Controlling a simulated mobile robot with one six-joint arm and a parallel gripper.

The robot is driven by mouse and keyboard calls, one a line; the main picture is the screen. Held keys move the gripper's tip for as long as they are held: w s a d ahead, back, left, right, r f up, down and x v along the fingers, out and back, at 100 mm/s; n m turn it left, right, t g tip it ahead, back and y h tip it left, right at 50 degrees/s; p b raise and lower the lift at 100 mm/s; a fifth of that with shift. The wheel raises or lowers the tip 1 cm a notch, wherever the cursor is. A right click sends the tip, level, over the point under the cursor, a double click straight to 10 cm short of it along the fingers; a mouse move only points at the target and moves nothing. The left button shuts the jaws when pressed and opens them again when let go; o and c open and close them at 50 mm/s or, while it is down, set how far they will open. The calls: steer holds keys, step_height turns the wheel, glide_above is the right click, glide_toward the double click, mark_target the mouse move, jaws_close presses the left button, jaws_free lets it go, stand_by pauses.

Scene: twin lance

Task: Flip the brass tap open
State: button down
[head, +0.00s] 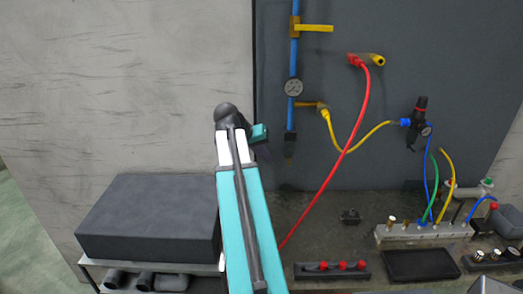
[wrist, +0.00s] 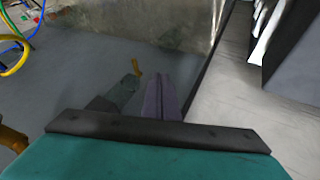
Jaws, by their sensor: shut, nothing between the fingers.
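The brass tap (head: 295,27) sits high on the vertical blue pipe. Its yellow lever (head: 316,28) points sideways to the right, across the pipe. My gripper (head: 260,140) is well below the tap, left of the pipe's lower end, partly hidden by my arm. In the wrist view my gripper's fingers (wrist: 161,80) are shut and empty. Beside them is what looks like the pipe's dark end fitting (wrist: 119,93) with a brass tip (wrist: 136,66). I cannot make out the tap in the wrist view.
A red hose (head: 345,150) and a yellow hose (head: 350,148) hang to the right. A dark box (head: 150,217) stands left of my arm. The wall panel left of the upper pipe is clear.

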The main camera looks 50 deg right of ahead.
mark_target(289, 162)
steer(key=s+d+f+p, duration=0.2)
steer(key=s+d, duration=0.1)
steer(key=d, duration=0.1)
steer(key=shift+s+f+p, duration=0.3)
steer(key=shift+s+p, duration=0.1)
steer(key=shift+d, duration=0.1)
